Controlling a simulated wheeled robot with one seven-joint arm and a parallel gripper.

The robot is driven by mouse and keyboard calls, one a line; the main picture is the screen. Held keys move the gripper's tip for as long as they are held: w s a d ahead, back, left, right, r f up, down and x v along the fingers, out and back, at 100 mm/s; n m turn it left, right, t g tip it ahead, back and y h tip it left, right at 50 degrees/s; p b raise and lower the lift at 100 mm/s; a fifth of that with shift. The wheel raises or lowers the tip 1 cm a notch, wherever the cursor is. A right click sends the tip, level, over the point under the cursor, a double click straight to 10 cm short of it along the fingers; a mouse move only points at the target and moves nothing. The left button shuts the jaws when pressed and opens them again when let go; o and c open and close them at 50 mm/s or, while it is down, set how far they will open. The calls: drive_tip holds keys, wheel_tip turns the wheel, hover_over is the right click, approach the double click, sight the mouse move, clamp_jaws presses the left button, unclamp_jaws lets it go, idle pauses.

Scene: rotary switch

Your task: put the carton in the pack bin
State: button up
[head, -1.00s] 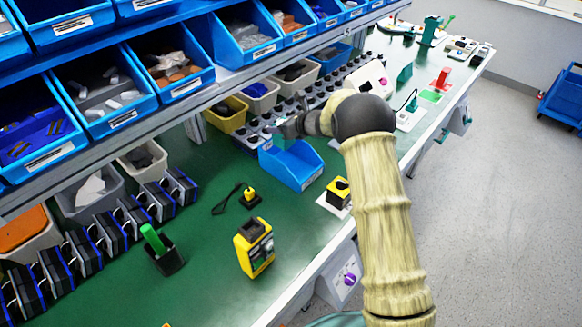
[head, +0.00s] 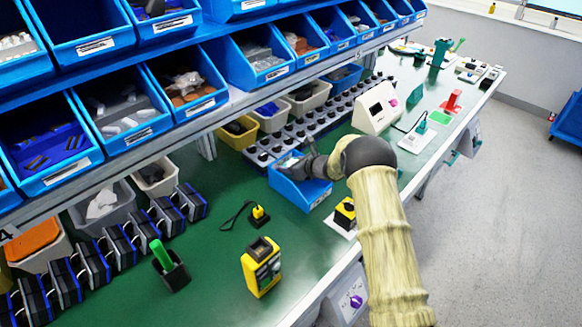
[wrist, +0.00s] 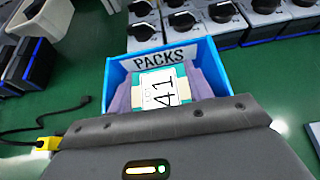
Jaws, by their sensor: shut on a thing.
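The pack bin is a blue open bin (head: 304,195) on the green bench in the head view. In the wrist view the bin (wrist: 203,55) carries a label reading PACKS. The carton (wrist: 165,88) is white and teal with "41" on its label, and shows inside the bin's outline. My gripper (wrist: 163,90) is shut on the carton, its jaws at the carton's two sides. In the head view my gripper (head: 292,164) is at the bin's opening, and the carton is mostly hidden there. I cannot tell whether the carton touches the bin's floor.
Rows of black rotary knobs (head: 290,135) stand behind the bin. A yellow-black switch box (head: 345,212) is close to the bin's right front, and a yellow plug with a cable (head: 259,216) is to its left. A yellow handheld device (head: 262,268) stands nearer. Shelf bins (head: 188,85) overhang the back.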

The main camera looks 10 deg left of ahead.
drive_tip(key=shift+f, duration=0.65)
drive_tip(key=o, duration=1)
drive_tip(key=shift+d, duration=0.1)
drive_tip(key=b+v, duration=0.2)
drive_tip(key=v, duration=1)
